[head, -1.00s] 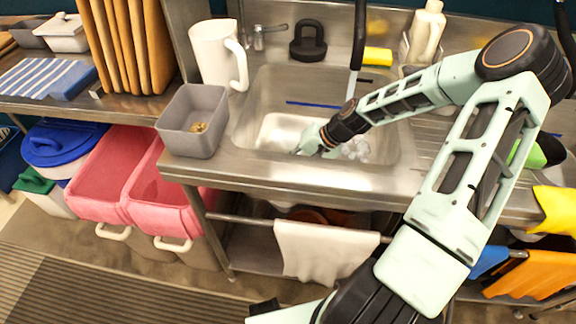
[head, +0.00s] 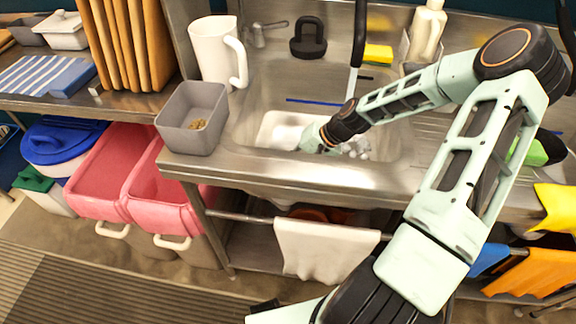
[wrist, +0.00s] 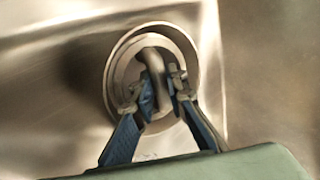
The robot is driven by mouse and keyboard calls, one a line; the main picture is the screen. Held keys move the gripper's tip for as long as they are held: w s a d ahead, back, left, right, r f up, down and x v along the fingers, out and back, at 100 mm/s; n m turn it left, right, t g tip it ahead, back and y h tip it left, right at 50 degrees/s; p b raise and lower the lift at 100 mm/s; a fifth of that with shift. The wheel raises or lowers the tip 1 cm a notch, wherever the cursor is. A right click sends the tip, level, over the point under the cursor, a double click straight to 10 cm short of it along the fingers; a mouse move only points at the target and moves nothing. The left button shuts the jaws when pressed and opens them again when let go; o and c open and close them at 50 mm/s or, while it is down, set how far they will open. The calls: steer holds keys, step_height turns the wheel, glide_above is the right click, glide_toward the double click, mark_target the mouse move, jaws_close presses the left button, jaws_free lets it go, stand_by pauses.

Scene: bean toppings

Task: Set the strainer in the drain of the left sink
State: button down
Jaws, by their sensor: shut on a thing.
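The strainer (wrist: 131,68) is a round metal piece with a raised curved post in its middle, in the wrist view. My gripper (wrist: 162,90) is shut on this post, with one blue-grey finger on each side. A wider metal drain ring (wrist: 112,62) surrounds the strainer on the sink floor. I cannot tell whether the strainer is fully seated or slightly above the drain. In the head view my gripper (head: 314,146) reaches down into the steel sink (head: 262,88); the strainer and drain are hidden there.
Pale lumps (head: 356,149) lie in the sink right of my gripper. A blue strip (head: 312,102) crosses the sink's back. A grey bin (head: 178,133) with brown scraps and a white pitcher (head: 211,55) stand left. The faucet (head: 357,48) hangs over the sink.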

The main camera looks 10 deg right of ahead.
steer(key=c, duration=1.8)
jaws_free()
steer(key=shift+c, duration=0.2)
steer(key=v, duration=1.2)
